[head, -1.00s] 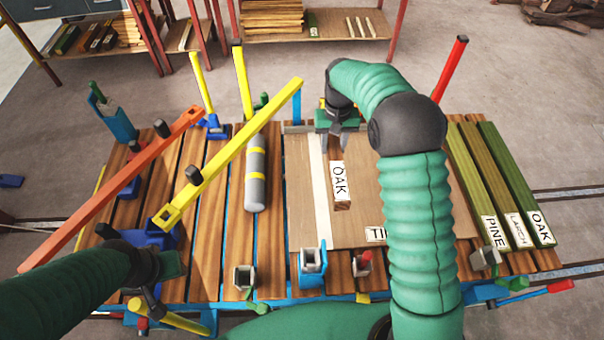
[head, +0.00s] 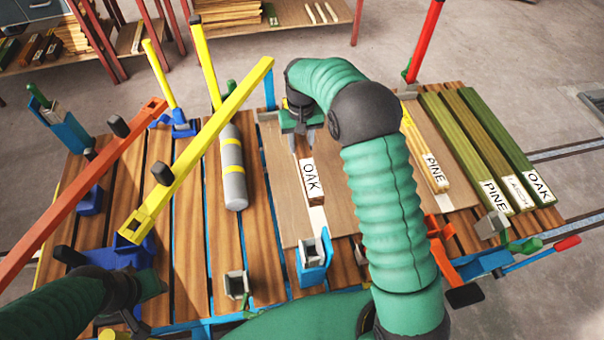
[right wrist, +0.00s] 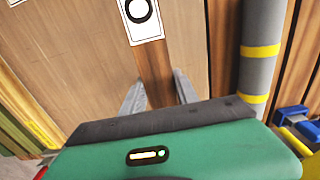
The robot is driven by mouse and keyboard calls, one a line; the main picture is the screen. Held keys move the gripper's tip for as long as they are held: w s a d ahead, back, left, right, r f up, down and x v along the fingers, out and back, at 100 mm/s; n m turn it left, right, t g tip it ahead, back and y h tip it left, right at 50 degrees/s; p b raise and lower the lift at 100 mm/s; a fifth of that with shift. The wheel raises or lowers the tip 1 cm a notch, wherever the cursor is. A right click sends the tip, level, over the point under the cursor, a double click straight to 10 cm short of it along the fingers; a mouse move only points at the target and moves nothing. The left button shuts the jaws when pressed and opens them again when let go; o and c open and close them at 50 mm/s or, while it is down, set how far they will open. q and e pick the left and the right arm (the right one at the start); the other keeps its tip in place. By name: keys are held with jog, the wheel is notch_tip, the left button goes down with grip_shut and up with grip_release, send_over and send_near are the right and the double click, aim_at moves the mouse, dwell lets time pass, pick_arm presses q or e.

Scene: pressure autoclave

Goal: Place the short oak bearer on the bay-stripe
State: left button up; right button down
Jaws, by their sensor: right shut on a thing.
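The short oak bearer (head: 312,182), a small brown block with a white OAK label, is between the fingers of my right gripper (head: 309,142). In the right wrist view, my right gripper (right wrist: 158,92) has a finger on each side of the bearer (right wrist: 153,68). The bay-stripe (head: 318,216) is a pale strip on the brown board; it shows just past the bearer's near end. The bearer appears over the stripe and roughly in line with it. I cannot tell whether it touches the board. My left gripper (head: 148,287) is at the lower left, its fingers unclear.
A grey cylinder with yellow bands (head: 233,168) lies left of the board. Orange (head: 85,185) and yellow (head: 200,145) bars slant across the left. A pine piece (head: 425,155) lies right of my arm; green-topped labelled timbers (head: 490,150) lie at the right edge. Clamps stand along the front.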

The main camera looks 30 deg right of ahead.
aim_at(304, 142)
jog(key=f, duration=0.3)
jog(key=d+f, duration=0.1)
jog(key=f, duration=0.1)
jog(key=f+b, duration=0.1)
jog(key=f, duration=0.2)
jog(key=shift+d+f, duration=0.15)
jog(key=shift+f, duration=0.2)
jog(key=shift+s+a+r, duration=0.1)
jog(key=shift+a, duration=0.25)
jog(key=c, duration=1.3)
grip_release()
jog(key=o, duration=0.4)
jog(key=shift+d, duration=0.2)
pick_arm(q)
jog(key=shift+d+f, duration=0.35)
jog(key=shift+d, duration=0.2)
pick_arm(e)
jog(key=shift+d, duration=0.1)
jog(key=shift+r, duration=0.2)
pick_arm(q)
jog(key=shift+a+r+p, duration=0.15)
jog(key=shift+r+p, duration=0.7)
jog(key=shift+p, duration=0.1)
pick_arm(e)
notch_tip(304, 142, up, 12)
jog(key=shift+f, duration=0.2)
